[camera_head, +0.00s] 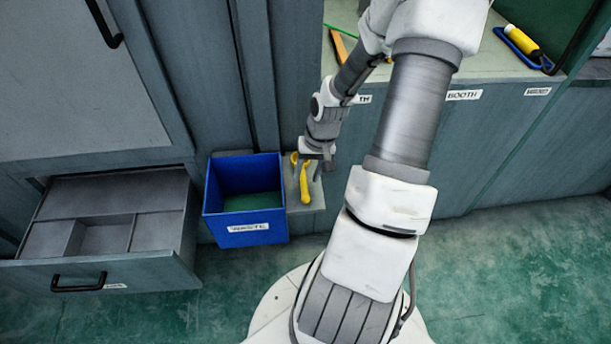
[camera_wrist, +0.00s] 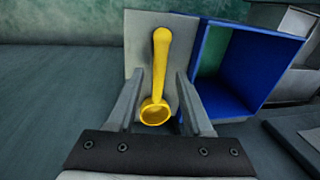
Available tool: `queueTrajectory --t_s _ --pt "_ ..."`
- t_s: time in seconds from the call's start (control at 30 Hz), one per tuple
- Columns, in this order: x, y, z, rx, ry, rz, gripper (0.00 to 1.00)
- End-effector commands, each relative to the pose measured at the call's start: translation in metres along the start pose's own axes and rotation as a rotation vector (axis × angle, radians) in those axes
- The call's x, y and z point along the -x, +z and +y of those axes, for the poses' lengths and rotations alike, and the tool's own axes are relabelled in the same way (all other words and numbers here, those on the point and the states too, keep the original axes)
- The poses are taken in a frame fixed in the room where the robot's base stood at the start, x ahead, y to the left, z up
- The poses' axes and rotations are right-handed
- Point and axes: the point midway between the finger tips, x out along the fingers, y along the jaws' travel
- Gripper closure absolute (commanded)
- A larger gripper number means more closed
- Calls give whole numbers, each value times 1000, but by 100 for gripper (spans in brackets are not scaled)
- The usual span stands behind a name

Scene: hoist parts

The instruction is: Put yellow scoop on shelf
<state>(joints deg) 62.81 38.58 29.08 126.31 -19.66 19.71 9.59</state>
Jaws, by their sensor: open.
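The yellow scoop (camera_head: 304,186) lies on a small grey shelf (camera_head: 318,199) just right of the blue bin. In the wrist view the scoop (camera_wrist: 160,75) shows whole, its round bowl between my fingers and its handle pointing away across the shelf (camera_wrist: 137,45). My gripper (camera_head: 306,172) is over the scoop's bowl end. In the wrist view my gripper (camera_wrist: 157,88) is open, with one finger on each side of the scoop and gaps between. I cannot tell whether the scoop touches a finger.
A blue labelled bin (camera_head: 212,214) stands left of the small shelf, very near my gripper. An open drawer (camera_head: 150,269) with empty compartments juts out at left. A counter (camera_head: 488,66) behind my arm bears a blue tray with a yellow-handled tool (camera_head: 522,40).

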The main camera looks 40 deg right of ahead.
Motion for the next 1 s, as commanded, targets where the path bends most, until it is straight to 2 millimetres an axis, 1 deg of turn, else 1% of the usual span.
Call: queueTrajectory --t_s 0.03,0.1,0.2,0.3,0.4,0.5,0.6,1.0 --pt "19 -1 0 -4 2 3 49" --pt "35 -1 0 -2 2 4 49" --pt "56 -1 0 -3 2 3 49" --pt "74 0 0 -2 2 2 49" --pt "85 0 0 -1 1 1 49" --pt "92 0 0 -1 1 1 49" --pt "94 0 0 -1 0 0 49" --pt "94 0 0 -1 0 0 49"
